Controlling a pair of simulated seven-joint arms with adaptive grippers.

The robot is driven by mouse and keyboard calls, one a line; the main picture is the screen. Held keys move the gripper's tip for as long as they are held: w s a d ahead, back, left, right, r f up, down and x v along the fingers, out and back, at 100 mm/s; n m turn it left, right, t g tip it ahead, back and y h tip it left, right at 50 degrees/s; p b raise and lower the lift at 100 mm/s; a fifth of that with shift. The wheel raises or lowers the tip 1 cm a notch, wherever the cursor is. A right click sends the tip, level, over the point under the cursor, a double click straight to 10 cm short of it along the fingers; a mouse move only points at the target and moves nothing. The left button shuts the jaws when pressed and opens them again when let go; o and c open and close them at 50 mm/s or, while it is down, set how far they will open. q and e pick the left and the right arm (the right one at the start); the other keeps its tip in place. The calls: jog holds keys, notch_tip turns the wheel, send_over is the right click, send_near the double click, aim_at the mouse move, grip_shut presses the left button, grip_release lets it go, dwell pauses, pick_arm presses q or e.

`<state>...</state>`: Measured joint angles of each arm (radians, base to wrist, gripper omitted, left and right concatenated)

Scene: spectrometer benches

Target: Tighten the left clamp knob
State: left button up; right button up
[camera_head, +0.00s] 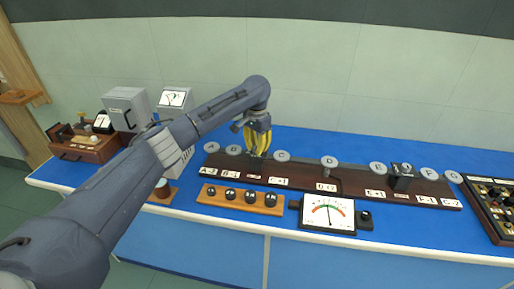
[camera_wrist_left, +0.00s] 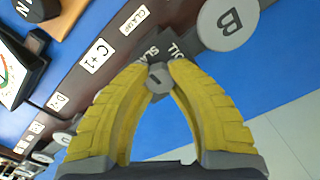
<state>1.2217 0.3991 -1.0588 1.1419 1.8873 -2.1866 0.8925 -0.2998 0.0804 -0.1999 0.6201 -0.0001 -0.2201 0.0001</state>
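The left clamp knob (camera_wrist_left: 158,79) is a small grey faceted piece in the left wrist view, beside a grey part with lettering and near a white label that reads like CLAMP (camera_wrist_left: 134,20). My left gripper (camera_wrist_left: 160,68) has its two yellow fingers bowed inward, with the tips on either side of the knob and seemingly touching it. In the head view, my left gripper (camera_head: 257,153) points down at the long dark wooden bench (camera_head: 220,164), between discs B and C. Its fingers hide the knob there. My right gripper is in neither view.
Grey lettered discs, such as B (camera_wrist_left: 229,20), line the bench's back edge. In front are a wooden strip with several dark knobs (camera_head: 240,205) and a dial meter (camera_head: 328,213). A black post (camera_head: 402,178) stands to the right. Blue tabletop (camera_head: 330,142) behind the bench is clear.

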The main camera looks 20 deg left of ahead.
pick_arm(q)
jog(key=shift+m, duration=0.3)
grip_shut()
jog(key=m, duration=0.3)
jog(key=shift+r+m, duration=0.1)
jog(key=shift+m, duration=0.2)
jog(key=m, duration=0.4)
jog(key=shift+m, duration=0.3)
jog(key=m, duration=0.4)
jog(key=shift+d+m, duration=0.1)
jog(key=shift+m, duration=2.4)
jog(key=o, duration=1.1)
grip_release()
